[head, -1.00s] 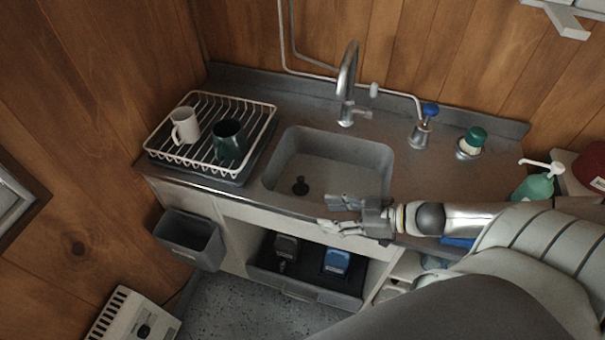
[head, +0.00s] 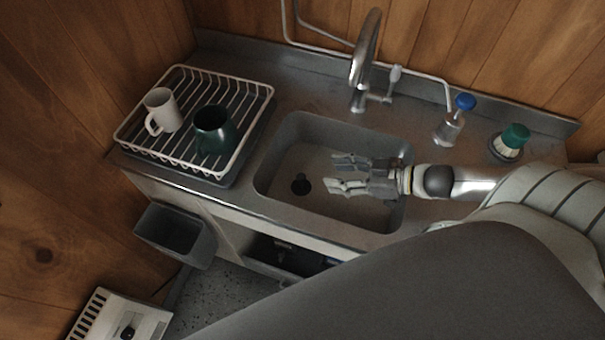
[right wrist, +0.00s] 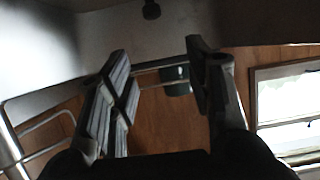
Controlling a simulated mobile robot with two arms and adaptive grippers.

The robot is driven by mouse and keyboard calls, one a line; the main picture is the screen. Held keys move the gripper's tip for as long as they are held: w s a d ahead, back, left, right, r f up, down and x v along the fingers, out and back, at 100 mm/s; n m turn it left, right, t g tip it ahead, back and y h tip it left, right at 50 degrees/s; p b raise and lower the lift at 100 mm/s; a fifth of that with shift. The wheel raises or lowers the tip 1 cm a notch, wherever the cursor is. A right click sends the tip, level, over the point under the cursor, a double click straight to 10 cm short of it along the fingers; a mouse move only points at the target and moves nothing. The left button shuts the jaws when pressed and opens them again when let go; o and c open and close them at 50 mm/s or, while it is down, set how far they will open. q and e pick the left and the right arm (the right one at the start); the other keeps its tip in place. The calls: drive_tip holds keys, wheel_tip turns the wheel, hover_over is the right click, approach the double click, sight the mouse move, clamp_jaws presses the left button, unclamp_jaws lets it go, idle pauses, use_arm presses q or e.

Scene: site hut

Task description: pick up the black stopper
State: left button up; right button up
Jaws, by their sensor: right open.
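The black stopper (head: 301,184) is a small dark round piece on the floor of the grey sink basin (head: 290,135), near its left front. It also shows in the right wrist view as a small dark shape (right wrist: 151,9) at the top edge. My right gripper (head: 335,173) is over the right part of the basin, fingers pointing left toward the stopper. It is open and empty, with a gap between its fingertips and the stopper. In the right wrist view its two fingers (right wrist: 158,58) stand apart. My left gripper is not in view.
A white wire rack (head: 258,120) with a white mug (head: 161,108) and a dark green mug (head: 212,130) stands left of the basin. The curved tap (head: 364,60) rises behind it.

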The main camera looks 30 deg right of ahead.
sight(301, 176)
drive_tip(key=shift+w+a+f+b, duration=0.25)
drive_tip(key=shift+w+f+b, duration=0.1)
drive_tip(key=shift+f+b, duration=0.3)
drive_tip(key=shift+w+a+f+b, duration=0.2)
drive_tip(key=shift+w+f+b, duration=0.1)
drive_tip(key=shift+f+b, duration=0.4)
drive_tip(key=shift+w+a+f+b, duration=0.3)
drive_tip(key=shift+f+b, duration=0.2)
drive_tip(key=shift+f, duration=0.3)
drive_tip(key=shift+x, duration=3.55)
drive_tip(key=shift+w+a+f, duration=0.25)
drive_tip(key=shift+w+f, duration=0.05)
drive_tip(key=shift+w, duration=0.2)
clamp_jaws()
